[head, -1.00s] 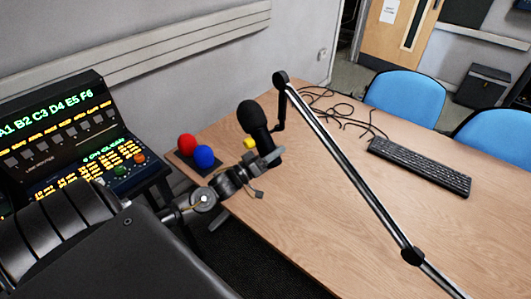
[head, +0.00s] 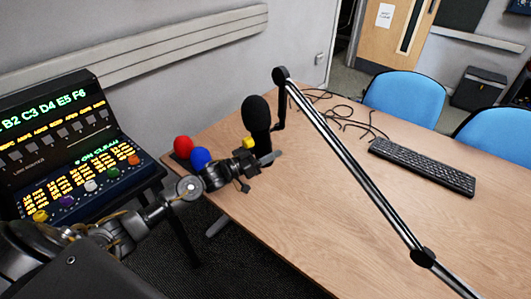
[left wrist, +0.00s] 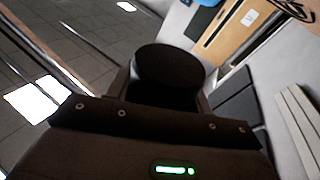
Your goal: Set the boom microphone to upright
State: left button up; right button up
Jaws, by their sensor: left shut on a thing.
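The black boom microphone (head: 256,112) hangs at the end of the jointed boom arm (head: 345,160), above the table's left part. It stands about upright, with its rounded foam head on top. My left gripper (head: 264,158) is shut on the microphone's lower body, coming from the lower left. In the left wrist view a dark round end of the microphone (left wrist: 170,68) shows between the fingers, which are mostly hidden in shadow. My right gripper is out of view.
A red ball (head: 183,147), a blue ball (head: 201,158) and a yellow piece (head: 248,142) sit behind my left wrist. A lit control console (head: 75,160) stands at left. A keyboard (head: 422,165) and loose cables (head: 340,110) lie at right. The wooden table's (head: 310,225) front is clear.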

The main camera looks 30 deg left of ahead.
pick_arm(q)
jog(key=shift+w+a+m+g, duration=0.25)
jog(key=shift+a+m, duration=0.25)
jog(key=shift+m, duration=0.5)
jog(key=shift+a+m, duration=0.2)
jog(key=shift+m, duration=0.2)
jog(key=o, duration=1.4)
jog(key=shift+g, duration=0.25)
jog(key=shift+s+a+f+b, duration=0.1)
jog(key=shift+s+f+b, duration=0.05)
jog(key=shift+s+b, duration=0.15)
jog(key=shift+b+v, duration=1)
jog(key=shift+v, duration=4.1)
